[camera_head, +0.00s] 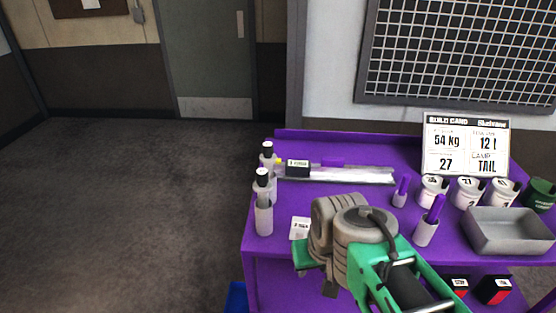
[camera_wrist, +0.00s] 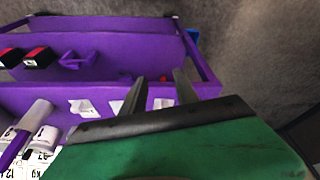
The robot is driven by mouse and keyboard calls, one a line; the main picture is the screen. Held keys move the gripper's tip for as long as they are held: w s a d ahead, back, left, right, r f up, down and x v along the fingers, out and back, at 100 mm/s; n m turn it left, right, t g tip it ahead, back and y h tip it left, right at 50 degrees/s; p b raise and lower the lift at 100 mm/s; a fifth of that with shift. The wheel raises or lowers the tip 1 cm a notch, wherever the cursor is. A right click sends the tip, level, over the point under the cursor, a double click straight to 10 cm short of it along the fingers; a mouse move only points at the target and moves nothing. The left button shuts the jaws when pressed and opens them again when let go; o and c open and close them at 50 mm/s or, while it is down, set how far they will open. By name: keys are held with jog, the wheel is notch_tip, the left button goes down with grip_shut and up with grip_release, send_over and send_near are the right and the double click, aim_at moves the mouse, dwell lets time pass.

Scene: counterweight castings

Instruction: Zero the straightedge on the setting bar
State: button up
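A long silver metal bar (camera_head: 350,176) lies across the back left of the purple cart top. A black block with a white label (camera_head: 298,168) sits at its left end, with a small yellow part beside it. A purple piece (camera_head: 333,162) shows just behind the bar. I cannot tell straightedge and setting bar apart here. My gripper's fingers (camera_wrist: 158,92) stand apart in the wrist view with nothing between them. In the head view my arm is over the cart's front, nearer than the bar and clear of it; its fingertips are mostly hidden there.
White bottles (camera_head: 264,215) stand along the cart's left edge. White holders with purple handles (camera_head: 425,232), labelled white cups (camera_head: 467,192), a dark green cup (camera_head: 541,194) and a grey tray (camera_head: 478,238) fill the right. A build card (camera_head: 466,147) stands behind. Red-black boxes (camera_head: 492,290) sit below.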

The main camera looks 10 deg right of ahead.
grip_shut()
dwell(1.5)
